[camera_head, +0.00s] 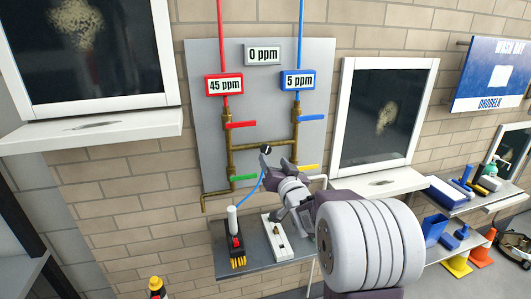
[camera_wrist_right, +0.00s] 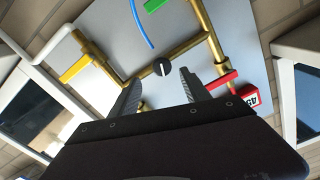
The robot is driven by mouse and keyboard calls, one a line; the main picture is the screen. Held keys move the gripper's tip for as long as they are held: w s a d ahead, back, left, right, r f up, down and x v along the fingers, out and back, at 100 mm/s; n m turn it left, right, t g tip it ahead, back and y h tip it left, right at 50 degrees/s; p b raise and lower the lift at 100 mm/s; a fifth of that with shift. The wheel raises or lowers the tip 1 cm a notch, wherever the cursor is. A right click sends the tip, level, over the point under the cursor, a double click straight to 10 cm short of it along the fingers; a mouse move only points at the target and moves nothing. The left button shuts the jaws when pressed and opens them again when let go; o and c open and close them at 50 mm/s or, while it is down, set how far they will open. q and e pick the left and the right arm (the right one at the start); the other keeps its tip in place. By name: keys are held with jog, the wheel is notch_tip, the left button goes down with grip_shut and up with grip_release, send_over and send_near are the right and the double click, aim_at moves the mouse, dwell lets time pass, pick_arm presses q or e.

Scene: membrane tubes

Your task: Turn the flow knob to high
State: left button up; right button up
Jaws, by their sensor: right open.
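A small round black knob (camera_head: 266,149) with a pale mark sits on the brass cross pipe of the grey wall panel (camera_head: 212,60). The knob (camera_wrist_right: 162,68) also shows clearly in the right wrist view, just beyond the fingertips and roughly centred between them. My right gripper (camera_head: 278,164) is open and empty in front of the panel, close to the knob. In the wrist view the fingers of my right gripper (camera_wrist_right: 160,78) stand on either side of the knob's line, with no contact visible. My left gripper is not in view.
Red (camera_head: 241,124), green (camera_head: 243,178) and yellow (camera_head: 307,167) valve handles stick out beside the knob. A blue tube (camera_head: 252,190) runs below it. A small grey shelf (camera_head: 258,255) below holds a white-tipped device and a white strip. White-framed windows flank the panel.

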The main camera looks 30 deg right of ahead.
aim_at(266, 151)
jog(key=p+x, duration=0.1)
jog(key=x, duration=0.7)
jog(key=shift+a, duration=0.2)
jog(key=shift+w, duration=0.3)
jog(key=shift+c, duration=0.3)
